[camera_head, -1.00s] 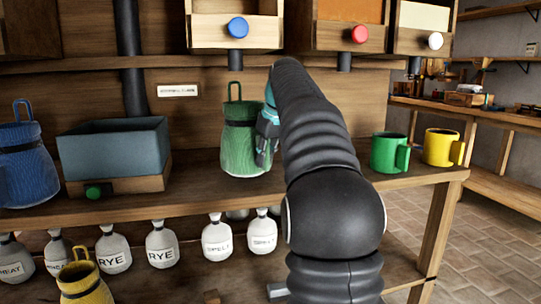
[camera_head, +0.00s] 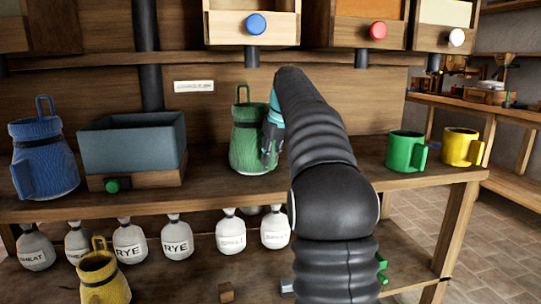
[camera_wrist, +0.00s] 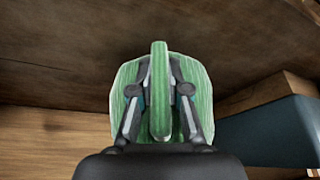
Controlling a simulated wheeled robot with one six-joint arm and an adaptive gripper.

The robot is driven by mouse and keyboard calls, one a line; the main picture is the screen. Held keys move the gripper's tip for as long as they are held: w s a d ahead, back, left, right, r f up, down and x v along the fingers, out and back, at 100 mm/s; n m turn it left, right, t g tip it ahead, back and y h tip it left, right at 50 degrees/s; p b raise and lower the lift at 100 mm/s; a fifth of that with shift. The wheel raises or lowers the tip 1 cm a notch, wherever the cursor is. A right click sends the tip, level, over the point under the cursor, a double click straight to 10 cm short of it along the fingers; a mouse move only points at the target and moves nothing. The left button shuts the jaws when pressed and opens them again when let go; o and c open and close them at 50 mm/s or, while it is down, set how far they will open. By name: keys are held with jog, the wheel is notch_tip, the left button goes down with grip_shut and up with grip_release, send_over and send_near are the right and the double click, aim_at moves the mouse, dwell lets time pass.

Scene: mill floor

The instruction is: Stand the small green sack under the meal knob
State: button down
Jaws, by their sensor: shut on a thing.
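The green sack (camera_head: 247,148), with a loop handle on top, is upright over the shelf; I cannot tell whether its base touches the wood. My gripper (camera_head: 268,135) is at its right side in the head view, partly hidden by my arm. In the wrist view my gripper (camera_wrist: 160,92) has a finger on each side of the sack's loop handle (camera_wrist: 159,70), shut on it. Above hang bins with a blue knob (camera_head: 256,23), a red knob (camera_head: 378,30) and a white knob (camera_head: 456,37). The sack appears below the blue knob. No knob shows a readable meal name.
On the shelf (camera_head: 330,185), a blue-grey box (camera_head: 132,148) and a blue sack (camera_head: 45,160) are at left. A green mug (camera_head: 405,150) and a yellow mug (camera_head: 461,147) are at right. White labelled sacks and a yellow sack (camera_head: 103,275) are below.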

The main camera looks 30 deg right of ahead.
dwell(0.4)
jog(key=c, duration=1.1)
grip_release()
jog(key=shift+o, duration=0.2)
jog(key=shift+r, duration=0.15)
jog(key=v, duration=1.1)
jog(key=shift+s+r, duration=0.2)
jog(key=shift+r, duration=0.1)
jog(key=shift+a, duration=0.15)
